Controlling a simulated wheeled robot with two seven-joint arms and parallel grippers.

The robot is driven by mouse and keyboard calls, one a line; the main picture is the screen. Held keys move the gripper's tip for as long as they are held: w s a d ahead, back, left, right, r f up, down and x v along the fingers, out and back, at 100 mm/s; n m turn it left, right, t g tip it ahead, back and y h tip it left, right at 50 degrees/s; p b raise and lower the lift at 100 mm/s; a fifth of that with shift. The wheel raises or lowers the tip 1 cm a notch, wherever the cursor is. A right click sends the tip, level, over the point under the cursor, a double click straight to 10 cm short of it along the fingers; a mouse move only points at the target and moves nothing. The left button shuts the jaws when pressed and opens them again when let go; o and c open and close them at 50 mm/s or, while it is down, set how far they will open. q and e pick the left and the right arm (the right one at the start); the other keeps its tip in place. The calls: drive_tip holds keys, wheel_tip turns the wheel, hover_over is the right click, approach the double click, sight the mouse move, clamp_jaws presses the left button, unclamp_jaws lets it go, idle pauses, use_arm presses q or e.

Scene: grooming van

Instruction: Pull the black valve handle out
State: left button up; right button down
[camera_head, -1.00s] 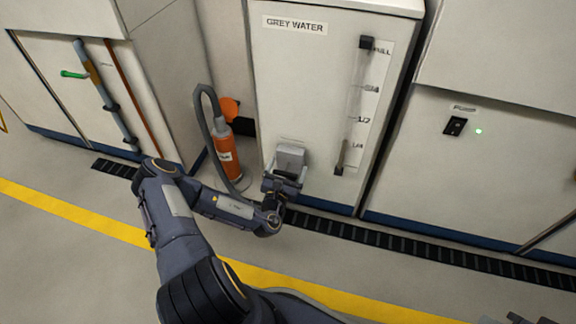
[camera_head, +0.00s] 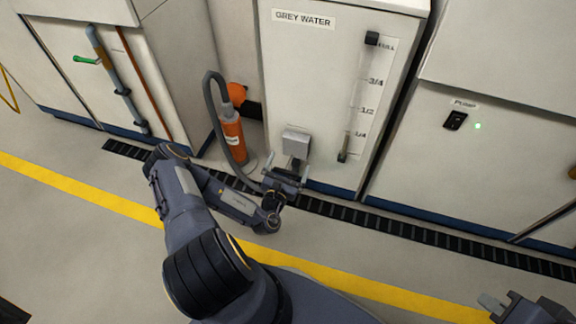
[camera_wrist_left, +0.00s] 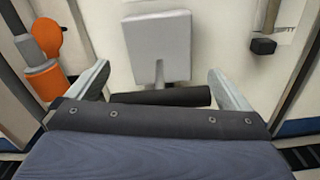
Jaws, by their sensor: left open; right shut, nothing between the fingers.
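The black valve handle (camera_wrist_left: 160,97) is a dark horizontal bar below a grey housing (camera_wrist_left: 158,45) in the left wrist view. A short grey stem shows between the two. In the head view the housing (camera_head: 296,142) sits low on the grey water cabinet (camera_head: 320,75); I cannot make out the handle there. My left gripper (camera_head: 290,172) is just in front of and below the housing. Its open fingers stand on both sides of the bar, with gaps at each end. My right gripper (camera_head: 508,305) is shut and empty at the bottom right corner, partly cut off.
An orange cylinder (camera_head: 232,135) with a dark hose (camera_head: 215,105) stands left of the housing. A level gauge (camera_head: 357,100) is on its right. A black floor grate (camera_head: 400,240) runs along the cabinets. The floor beyond the yellow stripe is clear.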

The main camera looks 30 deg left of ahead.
use_arm(q)
drive_tip(key=p+v, duration=0.2)
drive_tip(key=v, duration=0.5)
drive_tip(key=shift+s, duration=0.4)
